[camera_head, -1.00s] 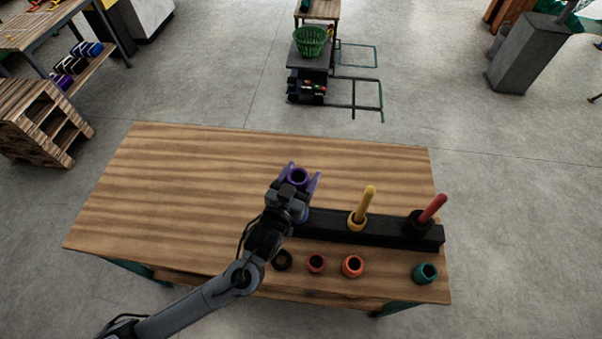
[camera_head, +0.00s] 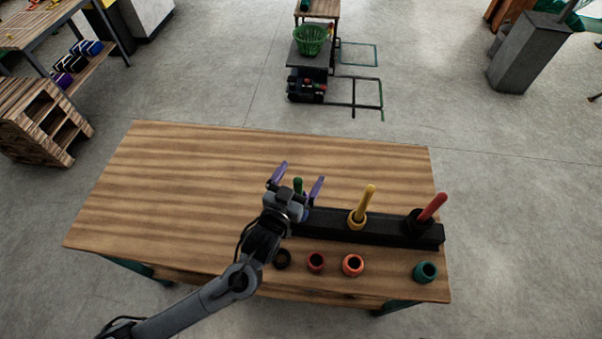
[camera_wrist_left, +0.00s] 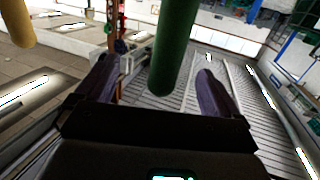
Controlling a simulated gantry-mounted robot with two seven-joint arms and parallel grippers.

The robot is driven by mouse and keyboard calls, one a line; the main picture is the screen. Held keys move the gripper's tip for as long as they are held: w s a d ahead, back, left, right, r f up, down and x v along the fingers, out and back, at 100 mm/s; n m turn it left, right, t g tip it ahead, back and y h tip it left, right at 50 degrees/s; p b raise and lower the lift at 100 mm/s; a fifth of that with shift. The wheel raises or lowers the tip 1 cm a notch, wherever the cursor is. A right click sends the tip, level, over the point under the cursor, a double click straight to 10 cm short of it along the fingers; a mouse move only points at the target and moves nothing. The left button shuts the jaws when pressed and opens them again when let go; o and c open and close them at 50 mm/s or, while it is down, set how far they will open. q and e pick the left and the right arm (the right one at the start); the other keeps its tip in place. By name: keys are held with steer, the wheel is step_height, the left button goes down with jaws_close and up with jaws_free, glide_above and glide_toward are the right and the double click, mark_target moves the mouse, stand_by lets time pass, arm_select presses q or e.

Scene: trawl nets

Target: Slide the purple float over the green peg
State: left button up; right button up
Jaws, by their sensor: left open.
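The green peg (camera_head: 298,186) stands at the left end of the black rack; its tip shows between the spread fingers of my left gripper (camera_head: 298,183). In the left wrist view the green peg (camera_wrist_left: 174,50) shows between the two purple fingers (camera_wrist_left: 158,88), apart from both. My left gripper is open, with nothing held between its fingertips. The purple float is not clearly visible; my gripper and wrist cover the lower part of the green peg, so I cannot tell whether the float is around it. My right gripper is out of view.
The black rack (camera_head: 385,229) also bears a yellow peg (camera_head: 365,203) with a yellow float and a red peg (camera_head: 433,207) with a black float. The table's left is clear.

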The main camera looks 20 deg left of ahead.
arm_select(q)
steer(key=s, duration=0.9)
steer(key=shift+s+a+r, duration=0.25)
steer(key=shift+s+a, duration=0.1)
steer(key=shift+s, duration=0.05)
steer(key=shift+f, duration=0.1)
